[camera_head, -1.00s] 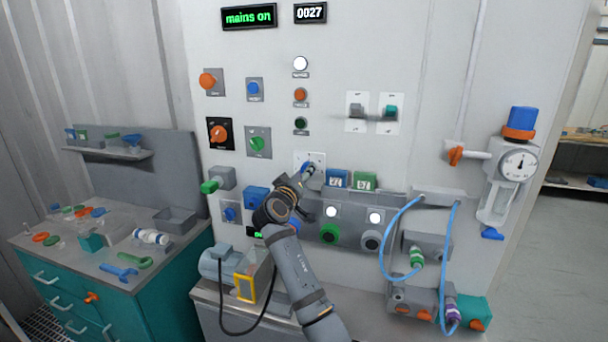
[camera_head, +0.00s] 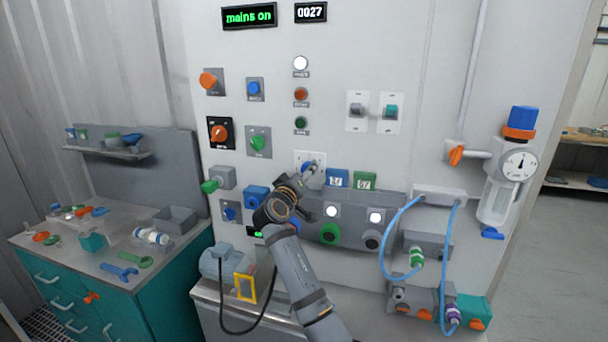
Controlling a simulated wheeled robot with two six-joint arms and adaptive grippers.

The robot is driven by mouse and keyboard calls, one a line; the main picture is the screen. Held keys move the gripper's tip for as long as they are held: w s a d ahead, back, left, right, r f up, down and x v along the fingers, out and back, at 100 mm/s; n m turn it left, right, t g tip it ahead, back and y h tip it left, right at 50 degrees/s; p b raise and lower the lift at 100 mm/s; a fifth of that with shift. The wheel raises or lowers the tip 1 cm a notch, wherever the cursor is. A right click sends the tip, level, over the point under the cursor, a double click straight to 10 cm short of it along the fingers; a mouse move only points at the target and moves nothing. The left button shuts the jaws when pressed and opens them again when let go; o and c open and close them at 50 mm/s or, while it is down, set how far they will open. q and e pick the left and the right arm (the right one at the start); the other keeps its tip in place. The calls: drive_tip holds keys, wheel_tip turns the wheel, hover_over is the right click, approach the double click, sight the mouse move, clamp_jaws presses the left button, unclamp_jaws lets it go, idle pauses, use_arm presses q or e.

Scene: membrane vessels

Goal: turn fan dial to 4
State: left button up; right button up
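The fingers overlap the knob in this view. I cannot tell whether they grip it or just sit in front of it. My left gripper is not in view.
An orange rotary switch (camera_head: 219,133) and a green knob (camera_head: 258,143) are to the left on the panel. A grey control box (camera_head: 392,210) with lamps and buttons stands out below right. Blue hoses (camera_head: 386,240) hang farther right. A bench with loose parts is at left.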

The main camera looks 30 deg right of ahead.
drive_tip(key=shift+a, duration=0.1)
drive_tip(key=v, duration=0.7)
drive_tip(key=shift+s+a+f, duration=0.1)
